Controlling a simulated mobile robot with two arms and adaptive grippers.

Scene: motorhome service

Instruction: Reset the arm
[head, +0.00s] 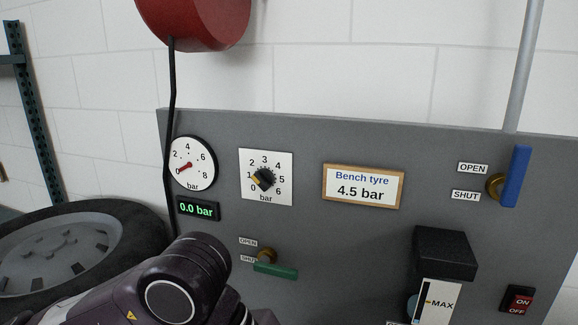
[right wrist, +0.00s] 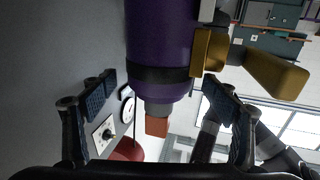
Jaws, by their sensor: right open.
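My right gripper (right wrist: 160,95) shows in the right wrist view with its two dark padded fingers spread wide apart, open. A large purple cylinder (right wrist: 158,40) with a black band and a grey end reaches down from the top between the fingers in the picture; I cannot tell whether it touches them or how far off it is. A yellow lever-like part (right wrist: 275,75) is beside it. In the head view a dark arm link of mine (head: 170,290) rises at the bottom, in front of the grey panel (head: 330,235). No gripper shows in the head view, and my left gripper is not in view.
The panel carries a gauge (head: 193,163), a 0.0 bar display (head: 197,210), a knob (head: 263,179), a "4.5 bar" sign (head: 362,187), a green lever (head: 275,270), a blue lever (head: 516,177) and an on/off switch (head: 517,299). A tyre (head: 75,250) lies left; a red reel (head: 195,20) hangs above.

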